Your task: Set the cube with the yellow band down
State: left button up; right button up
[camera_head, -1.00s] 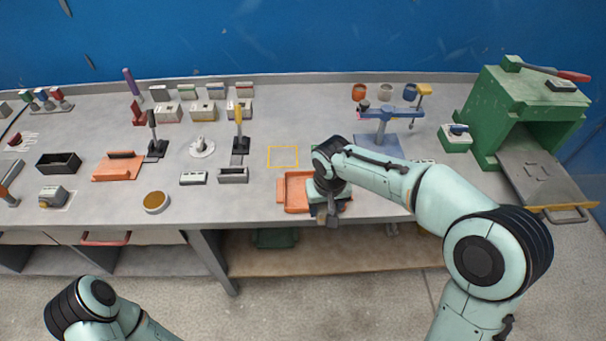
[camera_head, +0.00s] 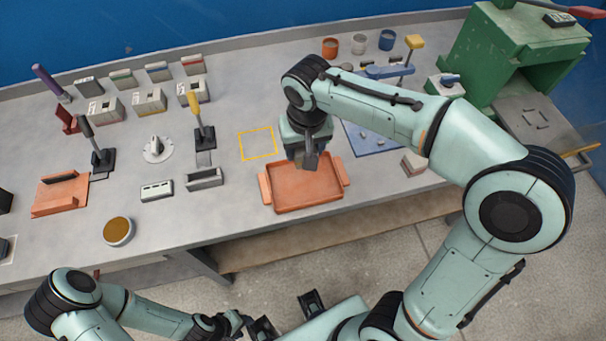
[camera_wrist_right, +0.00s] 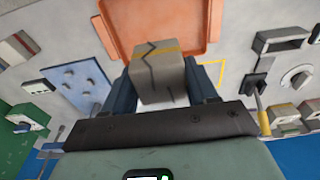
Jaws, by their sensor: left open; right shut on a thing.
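The cube (camera_wrist_right: 158,72) is grey with a yellow band and dark crack lines. In the right wrist view it sits between the two fingers of my right gripper (camera_wrist_right: 160,92), which is shut on it. In the head view my right gripper (camera_head: 308,158) is over the back edge of the orange tray (camera_head: 305,190); the cube is mostly hidden there. A yellow square outline (camera_head: 258,144) is marked on the bench, left of this gripper, and looks empty. My left gripper (camera_head: 287,315) is open and empty, low in front of the bench.
A grey slotted block (camera_head: 205,178) and a yellow-handled lever (camera_head: 198,120) stand left of the outline. A blue plate (camera_head: 375,138) lies to the right, partly behind my right arm. A green press-like housing (camera_head: 500,50) stands at the back right.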

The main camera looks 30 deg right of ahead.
notch_tip(320, 180, down, 12)
jog(key=shift+w+r+b, duration=0.1)
jog(key=shift+w+b, duration=0.05)
jog(key=shift+b, duration=0.5)
jog(key=shift+f, duration=0.25)
jog(key=o, duration=1.1)
jog(key=shift+r, duration=0.1)
jog(key=shift+r, duration=0.45)
jog(key=r, duration=0.3)
jog(key=s+r+p, duration=0.1)
jog(key=r, duration=0.7)
jog(key=shift+s+a+r, duration=0.2)
